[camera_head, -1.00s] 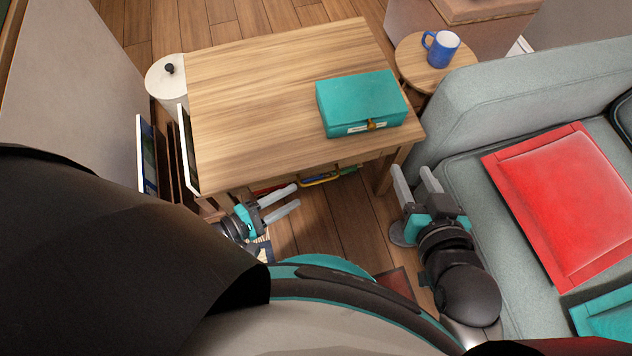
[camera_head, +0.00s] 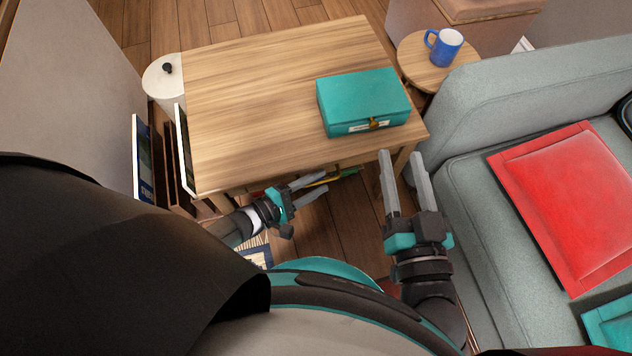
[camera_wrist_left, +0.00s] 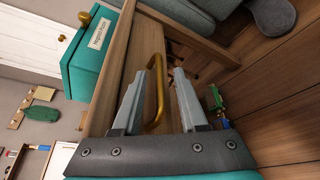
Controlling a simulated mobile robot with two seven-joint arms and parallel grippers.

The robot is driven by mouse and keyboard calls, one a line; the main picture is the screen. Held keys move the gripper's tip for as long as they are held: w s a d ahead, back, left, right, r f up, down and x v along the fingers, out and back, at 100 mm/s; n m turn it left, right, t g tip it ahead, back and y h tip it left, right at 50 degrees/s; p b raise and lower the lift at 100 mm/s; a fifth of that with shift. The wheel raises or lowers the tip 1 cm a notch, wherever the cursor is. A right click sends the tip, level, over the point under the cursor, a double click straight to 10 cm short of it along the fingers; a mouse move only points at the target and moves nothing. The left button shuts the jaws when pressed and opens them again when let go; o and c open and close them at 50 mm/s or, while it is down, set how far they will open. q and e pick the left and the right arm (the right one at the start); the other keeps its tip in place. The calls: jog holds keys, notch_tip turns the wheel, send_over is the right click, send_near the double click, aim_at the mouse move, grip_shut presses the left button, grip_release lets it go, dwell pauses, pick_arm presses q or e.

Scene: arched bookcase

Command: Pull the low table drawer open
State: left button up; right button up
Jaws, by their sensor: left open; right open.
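The low wooden table (camera_head: 255,90) stands ahead in the head view. Its drawer front (camera_wrist_left: 125,65) shows in the left wrist view with a curved brass handle (camera_wrist_left: 157,88). My left gripper (camera_head: 323,183) is open at the table's front edge. In the left wrist view my left gripper (camera_wrist_left: 159,74) has the handle between its two spread fingers, not clamped. In the head view the tabletop hides most of the drawer front, and the drawer looks shut. My right gripper (camera_head: 400,158) is open and empty by the table's front right corner.
A teal box (camera_head: 362,100) sits on the tabletop. The grey sofa (camera_head: 465,140) with a red cushion (camera_head: 570,200) stands close on the right. A round side table (camera_head: 415,67) holds a blue mug (camera_head: 443,47). Picture frames (camera_head: 145,160) lean at the left.

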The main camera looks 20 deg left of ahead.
pick_arm(q)
grip_shut()
dwell(0.3)
dwell(1.2)
